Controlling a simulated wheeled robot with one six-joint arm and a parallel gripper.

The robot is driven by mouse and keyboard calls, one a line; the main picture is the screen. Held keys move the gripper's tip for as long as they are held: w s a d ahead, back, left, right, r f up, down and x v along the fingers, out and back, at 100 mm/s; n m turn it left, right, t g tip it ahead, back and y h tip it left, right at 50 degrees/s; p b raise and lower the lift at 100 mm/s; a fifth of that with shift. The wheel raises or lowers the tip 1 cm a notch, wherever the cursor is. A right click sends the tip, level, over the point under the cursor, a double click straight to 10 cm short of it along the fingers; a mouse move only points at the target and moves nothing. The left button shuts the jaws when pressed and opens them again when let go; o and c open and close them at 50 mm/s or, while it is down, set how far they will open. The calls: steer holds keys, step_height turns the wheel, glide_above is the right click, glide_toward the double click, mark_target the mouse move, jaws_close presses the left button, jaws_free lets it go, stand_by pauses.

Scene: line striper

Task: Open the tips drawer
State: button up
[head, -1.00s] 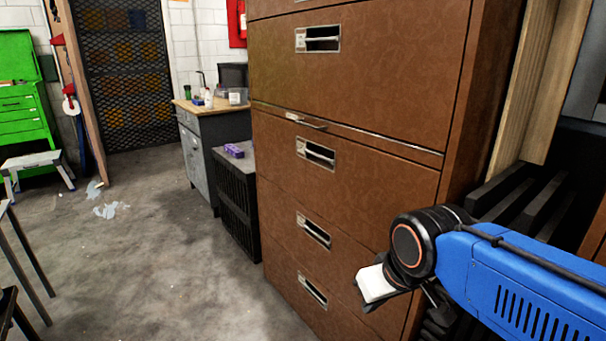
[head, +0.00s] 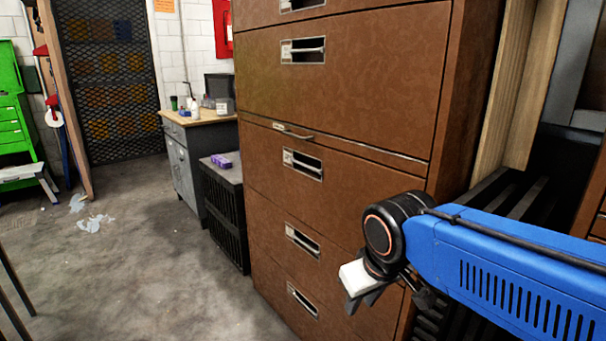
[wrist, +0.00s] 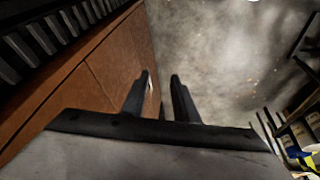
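A tall brown cabinet (head: 340,110) fills the middle of the head view. Its stacked drawers are all shut, with recessed metal handles such as the upper handle (head: 303,50), middle handle (head: 303,163), lower handle (head: 303,241) and bottom handle (head: 303,299). A thin bar handle (head: 294,133) sits on a narrow strip between drawers. I cannot read any label that marks the tips drawer. My gripper (head: 360,302) is in front of the cabinet's lower right part. In the wrist view its fingers (wrist: 160,85) are apart with nothing between them, and the cabinet side (wrist: 100,70) is at the left.
A grey workbench (head: 185,155) with bottles and a black crate-like cabinet (head: 225,215) stand left of the brown cabinet. A green tool chest (head: 15,125) is at the far left. The concrete floor (head: 150,270) in front is mostly clear, with some scraps.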

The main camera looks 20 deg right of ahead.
steer(key=w+d+r+n+g+h, duration=0.25)
steer(key=w+r, duration=0.25)
steer(key=w, duration=0.4)
steer(key=t+h, duration=0.3)
steer(key=h, duration=0.9)
glide_toward(303, 165)
steer(key=shift+n, duration=0.25)
steer(key=x, duration=0.8)
steer(key=shift+d, duration=0.25)
jaws_close()
